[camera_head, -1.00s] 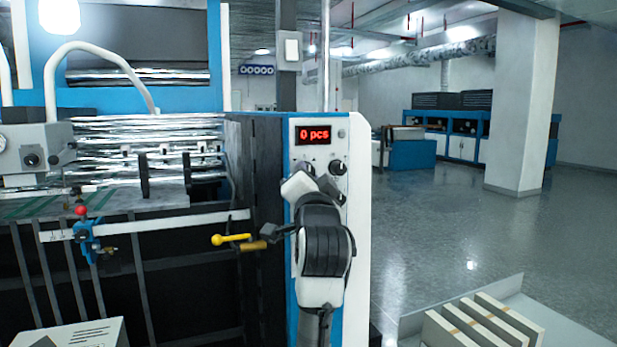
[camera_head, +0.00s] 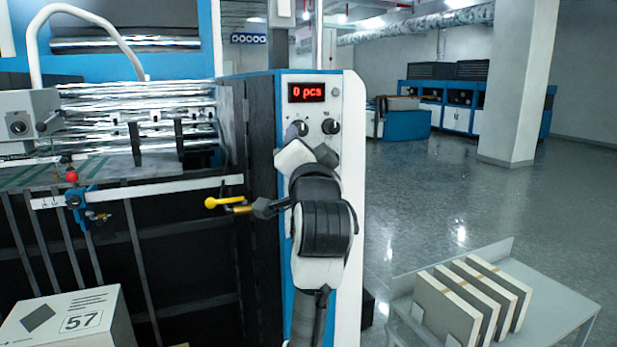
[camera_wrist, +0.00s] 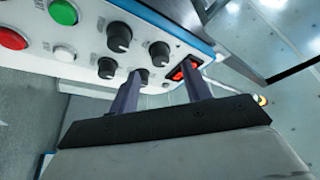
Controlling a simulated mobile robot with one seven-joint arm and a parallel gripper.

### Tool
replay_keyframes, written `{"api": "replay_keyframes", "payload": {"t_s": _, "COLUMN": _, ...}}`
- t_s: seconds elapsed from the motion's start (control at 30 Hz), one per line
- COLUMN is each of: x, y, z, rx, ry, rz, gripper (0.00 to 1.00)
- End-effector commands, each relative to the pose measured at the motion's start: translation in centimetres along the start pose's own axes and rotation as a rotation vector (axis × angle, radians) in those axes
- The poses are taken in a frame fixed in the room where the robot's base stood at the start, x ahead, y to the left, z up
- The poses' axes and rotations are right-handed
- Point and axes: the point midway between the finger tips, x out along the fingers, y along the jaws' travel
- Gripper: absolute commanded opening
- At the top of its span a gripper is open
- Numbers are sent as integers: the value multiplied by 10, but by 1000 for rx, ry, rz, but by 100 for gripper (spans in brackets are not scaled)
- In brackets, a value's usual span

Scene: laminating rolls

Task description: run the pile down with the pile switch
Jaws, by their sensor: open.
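The white control panel (camera_head: 308,108) stands at the right end of the machine, with a red display (camera_head: 306,92) reading "0 pcs" and dark knobs (camera_head: 330,127) under it. In the wrist view, my gripper (camera_wrist: 161,68) is open, its two fingers pointing at the panel. The red display (camera_wrist: 178,73) is partly covered by the right finger.
Two more knobs (camera_wrist: 119,37), a green button (camera_wrist: 63,12) and a red button (camera_wrist: 12,39) are nearby. A yellow-handled lever (camera_head: 224,202) sticks out left of my arm. A box marked 57 (camera_head: 75,315) and a table (camera_head: 545,290) with upright boards flank me.

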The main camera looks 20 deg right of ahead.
Motion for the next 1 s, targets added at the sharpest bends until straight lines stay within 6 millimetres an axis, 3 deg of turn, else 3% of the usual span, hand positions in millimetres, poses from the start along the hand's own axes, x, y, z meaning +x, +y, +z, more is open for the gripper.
{"api": "replay_keyframes", "payload": {"t_s": 0.03, "x": -15, "y": 3, "z": 3, "rx": 0, "ry": 3, "rz": -3, "gripper": 48}}
{"api": "replay_keyframes", "payload": {"t_s": 0.2, "x": -53, "y": 2, "z": 2, "rx": 0, "ry": 4, "rz": -3, "gripper": 48}}
{"api": "replay_keyframes", "payload": {"t_s": 0.4, "x": -82, "y": 0, "z": 1, "rx": 0, "ry": 2, "rz": -2, "gripper": 48}}
{"api": "replay_keyframes", "payload": {"t_s": 0.6, "x": -91, "y": 0, "z": 0, "rx": 0, "ry": 0, "rz": -1, "gripper": 48}}
{"api": "replay_keyframes", "payload": {"t_s": 1.0, "x": -91, "y": 0, "z": 0, "rx": 0, "ry": 0, "rz": 0, "gripper": 48}}
